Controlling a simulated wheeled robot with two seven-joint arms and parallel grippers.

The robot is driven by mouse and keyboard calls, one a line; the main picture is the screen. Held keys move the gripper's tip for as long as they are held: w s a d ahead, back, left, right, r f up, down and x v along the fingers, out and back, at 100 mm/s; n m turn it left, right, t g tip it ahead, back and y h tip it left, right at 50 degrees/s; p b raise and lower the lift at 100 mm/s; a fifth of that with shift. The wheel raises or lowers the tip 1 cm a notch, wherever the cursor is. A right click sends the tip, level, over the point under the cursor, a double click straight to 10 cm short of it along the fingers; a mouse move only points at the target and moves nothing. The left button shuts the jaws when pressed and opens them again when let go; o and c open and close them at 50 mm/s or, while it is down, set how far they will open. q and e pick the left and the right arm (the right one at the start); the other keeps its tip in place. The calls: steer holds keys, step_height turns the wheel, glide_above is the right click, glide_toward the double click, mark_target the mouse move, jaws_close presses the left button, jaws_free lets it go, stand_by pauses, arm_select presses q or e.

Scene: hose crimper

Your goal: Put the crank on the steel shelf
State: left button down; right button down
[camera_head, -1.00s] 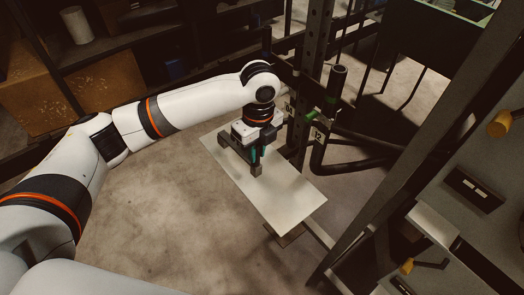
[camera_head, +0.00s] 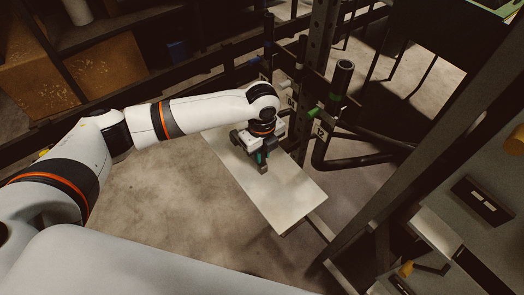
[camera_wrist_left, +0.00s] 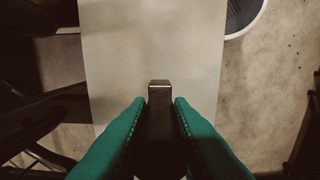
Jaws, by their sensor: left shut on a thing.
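The steel shelf (camera_head: 290,205) is a pale flat plate in the middle of the head view. It also fills the upper middle of the left wrist view (camera_wrist_left: 150,45). The rest of the crank is hidden by the fingers and shadow. I cannot tell whether it touches the plate. My right gripper is not in view.
A dark upright post (camera_head: 318,60) and black tubes (camera_head: 355,160) stand just beyond the plate. A grey machine panel (camera_head: 470,165) with yellow knobs is at the right. Brown boxes (camera_head: 105,65) sit on a rack at the back left. The near part of the plate is bare.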

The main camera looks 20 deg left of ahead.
arm_select(q)
steer(key=c, duration=1.3)
jaws_free()
step_height(320, 180, up, 12)
steer(key=shift+b, duration=0.45)
